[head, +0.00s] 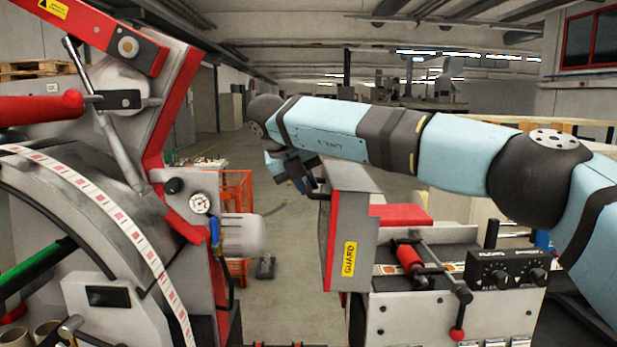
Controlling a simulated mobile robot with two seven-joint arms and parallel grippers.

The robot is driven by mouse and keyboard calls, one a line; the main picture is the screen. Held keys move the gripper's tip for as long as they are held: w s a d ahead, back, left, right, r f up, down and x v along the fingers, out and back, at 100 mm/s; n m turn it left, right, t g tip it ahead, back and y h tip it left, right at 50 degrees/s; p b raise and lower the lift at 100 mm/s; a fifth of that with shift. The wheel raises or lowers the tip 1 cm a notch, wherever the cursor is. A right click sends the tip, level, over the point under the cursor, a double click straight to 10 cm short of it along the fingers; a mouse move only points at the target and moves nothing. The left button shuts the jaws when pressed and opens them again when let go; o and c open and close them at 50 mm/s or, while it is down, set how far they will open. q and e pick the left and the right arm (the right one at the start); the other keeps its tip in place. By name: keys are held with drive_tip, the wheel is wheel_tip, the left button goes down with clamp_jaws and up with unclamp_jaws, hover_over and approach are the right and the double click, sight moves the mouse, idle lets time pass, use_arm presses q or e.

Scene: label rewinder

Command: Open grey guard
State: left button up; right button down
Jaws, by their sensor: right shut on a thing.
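The grey guard (349,220) stands on the right-hand machine, a grey panel with a red edge and a yellow GUARD label (349,259). A small dark handle (319,196) sticks out from its left edge. My right arm reaches in from the right, above the machine, and bends down at the guard's upper left. My right gripper (311,187) is shut on the handle; its fingertips are small and partly hidden by my wrist. How far the guard is swung cannot be told from this one view. My left gripper is not in view.
The right-hand machine carries a red roller (408,257), a black control box (505,270) and a red-knobbed lever (457,334). A large machine with a label strip (110,205), gauge (200,204) and grey motor (242,235) fills the left. Open floor lies between them.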

drive_tip(key=shift+f, duration=0.3)
drive_tip(key=c, duration=1.3)
unclamp_jaws()
drive_tip(key=shift+d, duration=0.15)
drive_tip(key=shift+o, duration=0.9)
drive_tip(key=shift+d, duration=0.15)
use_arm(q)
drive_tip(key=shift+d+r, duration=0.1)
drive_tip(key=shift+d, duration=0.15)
use_arm(e)
drive_tip(key=shift+d+r, duration=0.1)
drive_tip(key=shift+r, duration=0.05)
drive_tip(key=shift+a+r, duration=0.2)
drive_tip(key=shift+a, duration=0.1)
use_arm(q)
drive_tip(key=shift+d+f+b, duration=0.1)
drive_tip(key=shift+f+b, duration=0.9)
drive_tip(key=shift+b, duration=0.1)
use_arm(e)
drive_tip(key=v, duration=1.3)
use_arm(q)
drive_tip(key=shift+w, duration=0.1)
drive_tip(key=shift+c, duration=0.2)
use_arm(e)
drive_tip(key=shift+s+d+r, duration=0.1)
drive_tip(key=shift+s, duration=0.05)
